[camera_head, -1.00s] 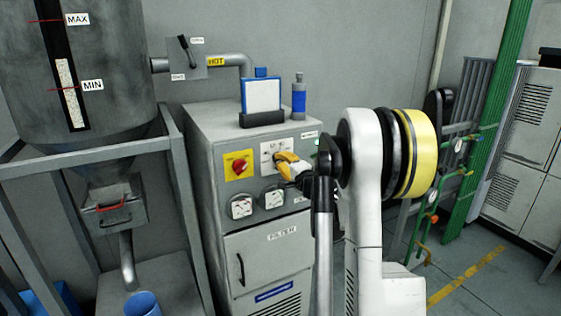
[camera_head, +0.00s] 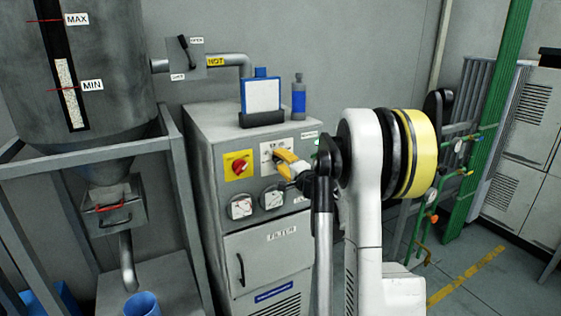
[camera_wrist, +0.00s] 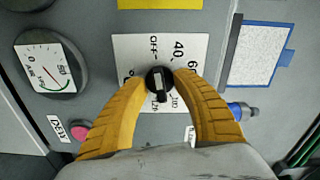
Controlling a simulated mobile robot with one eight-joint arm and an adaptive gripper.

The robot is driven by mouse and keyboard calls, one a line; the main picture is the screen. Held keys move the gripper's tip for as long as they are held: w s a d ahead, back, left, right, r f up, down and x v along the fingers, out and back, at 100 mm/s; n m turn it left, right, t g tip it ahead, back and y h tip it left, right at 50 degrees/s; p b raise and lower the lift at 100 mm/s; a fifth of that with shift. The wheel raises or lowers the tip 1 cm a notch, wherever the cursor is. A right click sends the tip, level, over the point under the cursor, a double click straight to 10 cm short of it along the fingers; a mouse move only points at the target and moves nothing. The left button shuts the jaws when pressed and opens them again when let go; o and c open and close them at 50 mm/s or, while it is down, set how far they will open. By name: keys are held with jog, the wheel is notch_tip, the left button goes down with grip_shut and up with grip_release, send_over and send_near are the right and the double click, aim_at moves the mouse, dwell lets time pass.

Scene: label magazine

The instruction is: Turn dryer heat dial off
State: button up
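The dryer heat dial (camera_wrist: 160,84) is a small black knob on a white scale plate (camera_wrist: 135,50) marked OFF, 40 and higher numbers. In the wrist view its pale mark lies roughly along the picture's vertical, with OFF above the knob. My gripper (camera_wrist: 162,82) has its two yellow fingers on either side of the knob, tips against it. In the head view my gripper (camera_head: 284,160) is at the front panel of the grey dryer cabinet (camera_head: 265,255). It hides the dial there, and part of the white plate (camera_head: 266,150) shows.
A red knob on a yellow plate (camera_head: 238,166) is left of the dial. Two gauges (camera_head: 241,207) (camera_head: 273,198) sit below. A blue-framed panel (camera_head: 262,95) and a blue bottle (camera_head: 299,98) stand on top. A pink button (camera_wrist: 80,131) shows in the wrist view.

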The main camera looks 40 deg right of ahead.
jog(key=v, duration=1.2)
